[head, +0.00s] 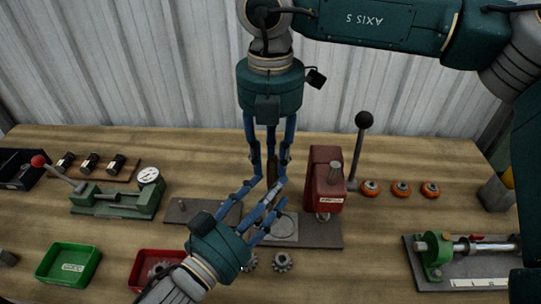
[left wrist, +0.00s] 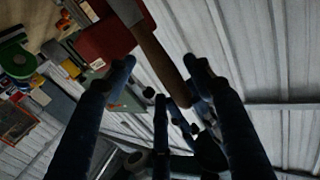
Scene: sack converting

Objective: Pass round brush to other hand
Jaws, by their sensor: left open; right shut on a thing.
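The round brush has a brown handle (head: 272,163) that hangs between the fingers of my right gripper (head: 268,180) in the head view. My right gripper comes down from above and is shut on the brush. My left gripper (head: 262,212) is open, just below and in front of it, its fingers overlapping the lower end of the brush in the picture. In the left wrist view the brown handle (left wrist: 158,60) with a grey end runs between and beyond my left fingertips (left wrist: 160,72). Whether the left fingers touch it, I cannot tell.
A red press (head: 327,180) with a black-knobbed lever stands close right of the grippers on a grey base plate (head: 325,238). A green bin (head: 68,264) and a red bin (head: 146,268) are at the front left. Small gears (head: 281,262) lie in front. Orange rings (head: 401,189) sit right.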

